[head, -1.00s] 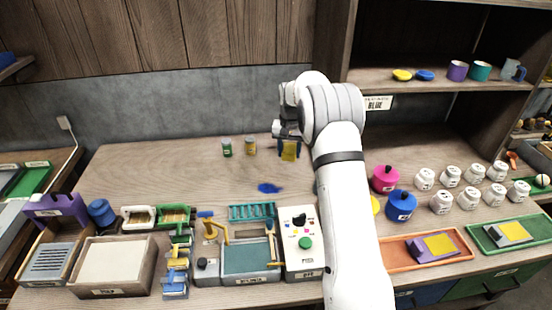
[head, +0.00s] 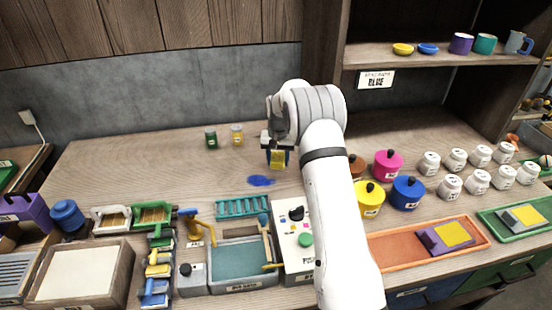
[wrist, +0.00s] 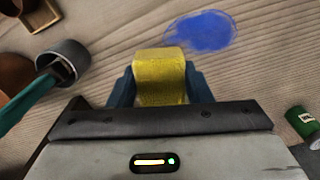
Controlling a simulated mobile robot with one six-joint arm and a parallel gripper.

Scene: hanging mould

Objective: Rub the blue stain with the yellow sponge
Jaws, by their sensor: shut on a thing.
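The blue stain (head: 261,180) is a flat irregular patch on the wooden tabletop, left of my arm in the head view. In the wrist view the stain (wrist: 203,32) lies just beyond the sponge, up and to the right. The yellow sponge (wrist: 160,77) is between the blue fingers of my gripper (wrist: 160,88), which is shut on it. In the head view the sponge (head: 277,158) hangs under my gripper (head: 277,152), behind and slightly right of the stain. I cannot tell whether the sponge touches the table.
A green jar (head: 211,138) and a yellow-labelled jar (head: 237,135) stand behind the stain. A teal rack (head: 243,207) and a basin (head: 240,284) are in front of it. Coloured pots, including a blue one (head: 407,194), stand right of my arm. The table left of the stain is clear.

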